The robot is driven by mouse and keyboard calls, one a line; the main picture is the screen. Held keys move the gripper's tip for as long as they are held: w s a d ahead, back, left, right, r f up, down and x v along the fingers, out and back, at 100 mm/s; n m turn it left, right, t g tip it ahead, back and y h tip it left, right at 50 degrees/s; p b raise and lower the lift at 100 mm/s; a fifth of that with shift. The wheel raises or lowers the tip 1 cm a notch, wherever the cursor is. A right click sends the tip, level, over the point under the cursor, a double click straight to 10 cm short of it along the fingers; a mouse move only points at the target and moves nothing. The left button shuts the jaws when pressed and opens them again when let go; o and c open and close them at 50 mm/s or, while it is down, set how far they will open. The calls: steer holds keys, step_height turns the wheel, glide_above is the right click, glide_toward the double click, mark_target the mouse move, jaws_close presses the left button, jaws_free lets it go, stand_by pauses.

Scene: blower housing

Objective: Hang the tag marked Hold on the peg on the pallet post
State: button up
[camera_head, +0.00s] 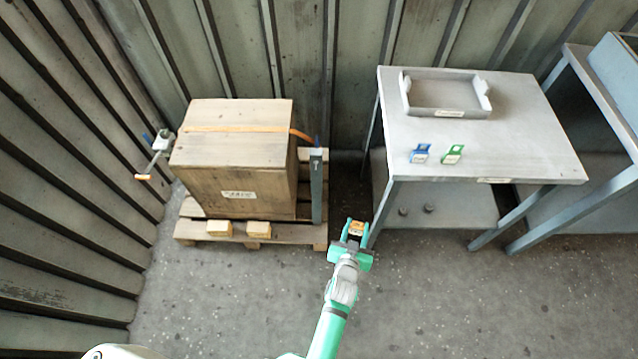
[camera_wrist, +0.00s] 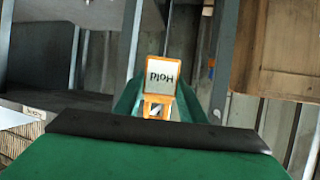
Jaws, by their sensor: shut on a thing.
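The orange tag (camera_wrist: 161,76) with a white face reads "Hold", upside down in the wrist view. My gripper (camera_head: 356,229) is shut on this tag, which also shows in the head view (camera_head: 356,228). The gripper is in the air between the pallet and the table. The grey pallet post (camera_head: 316,187) stands upright at the right front of the pallet (camera_head: 285,232), to the left of my gripper and apart from it.
A wooden crate (camera_head: 235,185) with an orange strap sits on the pallet. A grey table (camera_head: 530,120) at the right holds a tray (camera_head: 446,113), a blue tag (camera_head: 420,153) and a green tag (camera_head: 452,154). Open floor lies in front.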

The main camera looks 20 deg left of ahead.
steer(key=w+a+r+n+g+y, duration=0.1)
steer(key=w+a+r+n+y, duration=0.15)
steer(key=a, duration=0.55)
steer(key=w+a+r+n+g+y, duration=0.1)
steer(key=w+a, duration=0.2)
steer(key=a, duration=0.5)
steer(key=shift+m+h, duration=0.25)
steer(key=shift+w+a+f, duration=0.15)
steer(key=shift+w+a, duration=0.3)
steer(key=shift+w, duration=1)
steer(key=shift+w+a+f, duration=0.2)
steer(key=shift+w+a, duration=0.2)
steer(key=shift+w, duration=1.1)
steer(key=shift+w+a+f, duration=0.15)
steer(key=shift+w+a, duration=0.3)
steer(key=shift+w, duration=1)
steer(key=o, duration=1.1)
